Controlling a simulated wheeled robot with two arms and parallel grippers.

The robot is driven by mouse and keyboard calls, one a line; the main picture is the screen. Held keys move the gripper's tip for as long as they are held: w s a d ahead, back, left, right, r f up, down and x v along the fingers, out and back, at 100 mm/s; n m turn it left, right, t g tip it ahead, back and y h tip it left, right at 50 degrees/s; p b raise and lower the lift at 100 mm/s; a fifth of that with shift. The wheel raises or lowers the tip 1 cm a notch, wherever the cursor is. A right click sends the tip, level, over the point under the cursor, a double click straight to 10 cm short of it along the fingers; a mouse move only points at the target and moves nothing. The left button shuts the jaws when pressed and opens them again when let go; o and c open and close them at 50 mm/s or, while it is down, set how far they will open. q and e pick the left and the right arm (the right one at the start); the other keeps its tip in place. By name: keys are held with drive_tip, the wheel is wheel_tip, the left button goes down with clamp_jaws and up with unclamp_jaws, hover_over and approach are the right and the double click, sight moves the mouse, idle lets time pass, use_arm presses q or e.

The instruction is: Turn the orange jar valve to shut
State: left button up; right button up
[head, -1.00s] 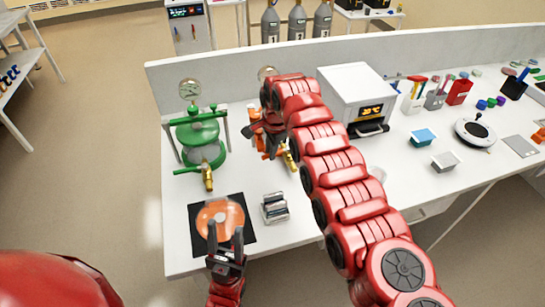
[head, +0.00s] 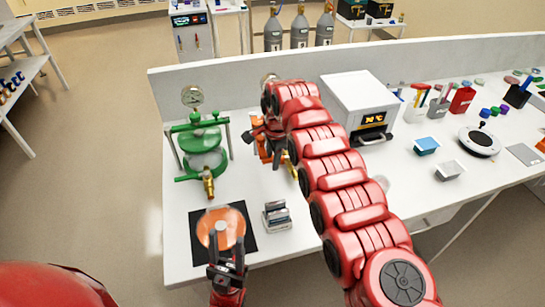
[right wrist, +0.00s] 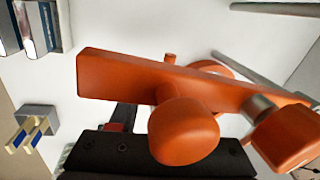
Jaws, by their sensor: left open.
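The orange jar (head: 263,148) stands on the bench right of the green jar, mostly hidden by my right arm. A brass fitting (head: 292,170) shows at its front right. In the right wrist view its orange clamp bar (right wrist: 125,78) and round orange knobs (right wrist: 183,131) fill the middle. My right gripper (head: 268,138) is at the orange jar. Its dark body shows below the bar in the wrist view, but its fingertips are hidden. My left gripper (head: 227,252) is open and empty, at the front edge of a black mat (head: 247,240) bearing an orange disc (head: 221,228).
The green jar (head: 204,160) with its own brass valve (head: 208,185) stands at left. A white oven (head: 357,105) stands behind my right arm. A low wall (head: 420,62) runs along the bench's back.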

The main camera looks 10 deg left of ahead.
drive_tip(key=shift+r, duration=0.1)
wheel_tip(320, 180, up, 17)
drive_tip(key=s+d+b, duration=0.1)
drive_tip(key=s+d, duration=0.1)
drive_tip(key=shift+s+b, duration=0.3)
drive_tip(key=shift+s, duration=0.1)
idle(0.3)
